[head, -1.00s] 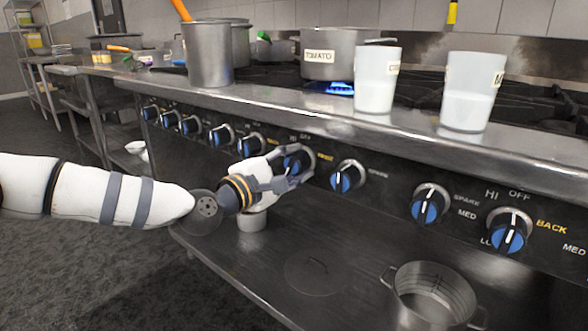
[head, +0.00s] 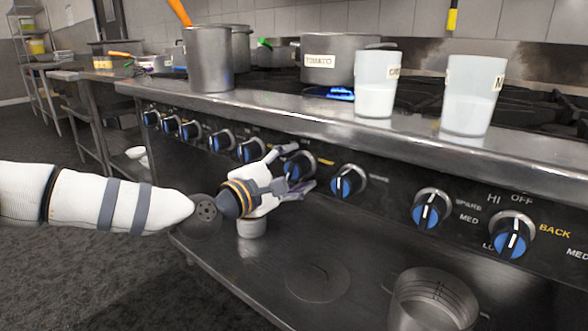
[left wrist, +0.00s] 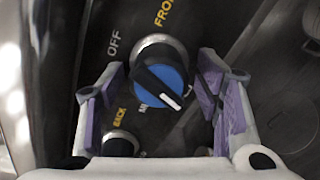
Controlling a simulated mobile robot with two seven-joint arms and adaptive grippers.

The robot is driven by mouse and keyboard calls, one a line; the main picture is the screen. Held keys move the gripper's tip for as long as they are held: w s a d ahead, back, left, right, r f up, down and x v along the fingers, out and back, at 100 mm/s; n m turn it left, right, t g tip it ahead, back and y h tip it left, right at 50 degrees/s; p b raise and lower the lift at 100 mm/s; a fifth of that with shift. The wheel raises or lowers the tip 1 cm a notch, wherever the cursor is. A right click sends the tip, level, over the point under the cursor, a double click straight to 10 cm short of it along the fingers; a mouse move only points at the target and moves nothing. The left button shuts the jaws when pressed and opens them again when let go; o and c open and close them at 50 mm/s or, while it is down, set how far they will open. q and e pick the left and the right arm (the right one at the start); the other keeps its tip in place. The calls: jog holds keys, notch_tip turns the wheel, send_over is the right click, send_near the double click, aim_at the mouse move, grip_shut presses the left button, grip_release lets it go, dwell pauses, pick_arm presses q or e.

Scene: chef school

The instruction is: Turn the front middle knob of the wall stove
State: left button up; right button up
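The stove knob (head: 297,165) at my left gripper is black and blue with a silver collar, on the dark front panel. In the left wrist view this knob (left wrist: 160,75) has yellow "FRONT" lettering beside it, and its white pointer line points to the lower right. My left gripper (head: 303,169) is open, with one finger above and one below the knob in the head view. In the left wrist view its purple finger pads stand on either side of the knob, with gaps showing. Contact cannot be made out. My right gripper is not in view.
Several similar knobs line the panel, one close by on the right (head: 347,181). The steel counter edge (head: 270,106) overhangs them. White cups (head: 377,84) and pots (head: 210,60) stand above. A lower shelf (head: 250,270) holds a metal pot (head: 432,300).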

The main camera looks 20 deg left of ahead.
pick_arm(q)
jog(key=v, duration=1.2)
jog(key=shift+r, duration=0.15)
